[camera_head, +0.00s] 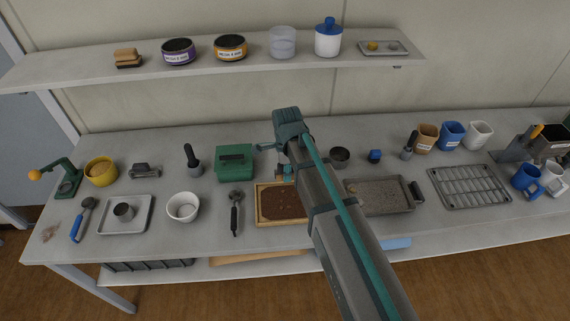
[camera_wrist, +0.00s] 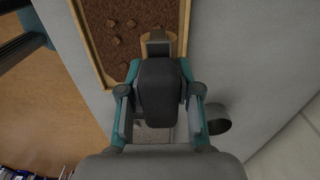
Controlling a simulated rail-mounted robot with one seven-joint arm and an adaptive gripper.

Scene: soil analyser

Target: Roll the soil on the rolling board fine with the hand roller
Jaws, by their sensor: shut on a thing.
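The rolling board (camera_head: 258,205) is a shallow wooden-framed tray of brown soil at the front middle of the bench. In the wrist view its frame (camera_wrist: 186,20) is at the top, and several lumps show on the soil (camera_wrist: 118,28). My gripper (camera_head: 285,174) is over the board's back edge in the head view. In the wrist view my gripper (camera_wrist: 160,105) is shut on a dark, thick handle, which looks like that of the hand roller (camera_wrist: 160,85). A paler part beyond the handle overlaps the board's corner. I cannot tell whether it touches. My arm hides the board's right side.
A speckled metal tray (camera_head: 372,207) and a wire rack (camera_head: 470,202) lie to the right. A dark cup (camera_head: 340,155) stands behind my arm. A green box (camera_head: 235,150), a black-handled tool (camera_head: 235,220) and a white bowl (camera_head: 182,220) are to the left.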

